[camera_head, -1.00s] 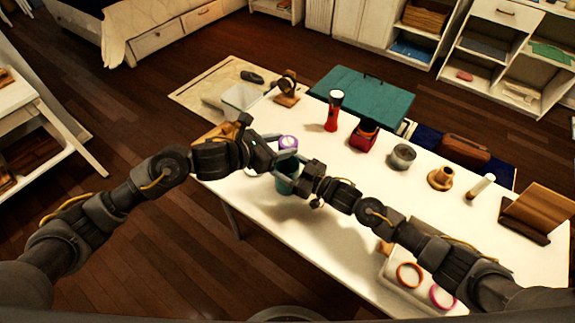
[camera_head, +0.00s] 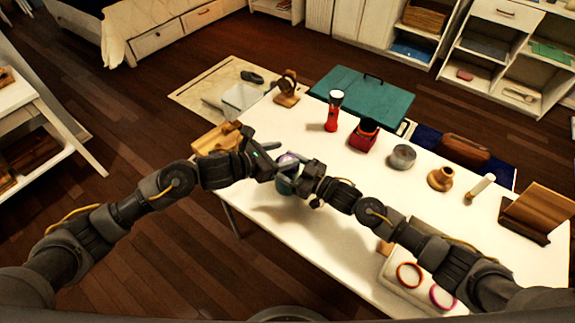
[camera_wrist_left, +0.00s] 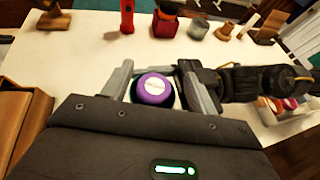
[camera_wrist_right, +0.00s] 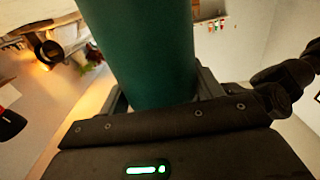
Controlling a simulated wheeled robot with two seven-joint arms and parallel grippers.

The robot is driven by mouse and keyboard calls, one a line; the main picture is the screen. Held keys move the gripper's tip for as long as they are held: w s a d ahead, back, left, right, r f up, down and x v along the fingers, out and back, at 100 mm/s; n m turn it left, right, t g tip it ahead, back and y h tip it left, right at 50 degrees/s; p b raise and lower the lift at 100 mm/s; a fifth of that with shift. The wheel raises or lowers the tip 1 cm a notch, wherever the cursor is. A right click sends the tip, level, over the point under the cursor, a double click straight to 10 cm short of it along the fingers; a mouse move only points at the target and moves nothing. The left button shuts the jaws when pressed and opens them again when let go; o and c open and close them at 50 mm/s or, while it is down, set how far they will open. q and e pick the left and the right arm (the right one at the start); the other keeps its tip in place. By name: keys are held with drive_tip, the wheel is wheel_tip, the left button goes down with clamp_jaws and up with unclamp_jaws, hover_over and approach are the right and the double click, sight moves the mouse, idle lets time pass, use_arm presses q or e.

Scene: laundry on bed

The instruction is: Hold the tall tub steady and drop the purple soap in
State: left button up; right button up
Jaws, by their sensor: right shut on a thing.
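The teal tall tub (camera_head: 284,186) stands near the table's front-left edge, largely hidden by my grippers. My right gripper (camera_head: 297,177) is shut on it from the right; the tub's wall (camera_wrist_right: 148,50) fills the space between its fingers in the right wrist view. The purple soap (camera_wrist_left: 154,90), with a pale label on top, sits within the tub's rim in the left wrist view; how deep it sits I cannot tell. My left gripper (camera_wrist_left: 160,82) is open, its fingers apart on either side of the soap, at the tub's mouth.
On the white table (camera_head: 330,200) a red flashlight (camera_head: 333,112), a red item (camera_head: 364,134), a grey tin (camera_head: 402,157) and wooden pieces stand further right. A wooden holder (camera_head: 218,140) is beside my left arm. The table's middle is clear.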

use_arm(q)
drive_tip(key=shift+o, duration=1.2)
drive_tip(key=v, duration=1.2)
use_arm(e)
drive_tip(key=o, duration=1.1)
drive_tip(key=shift+c, duration=0.2)
drive_tip(key=shift+d, duration=0.1)
drive_tip(key=v, duration=1.2)
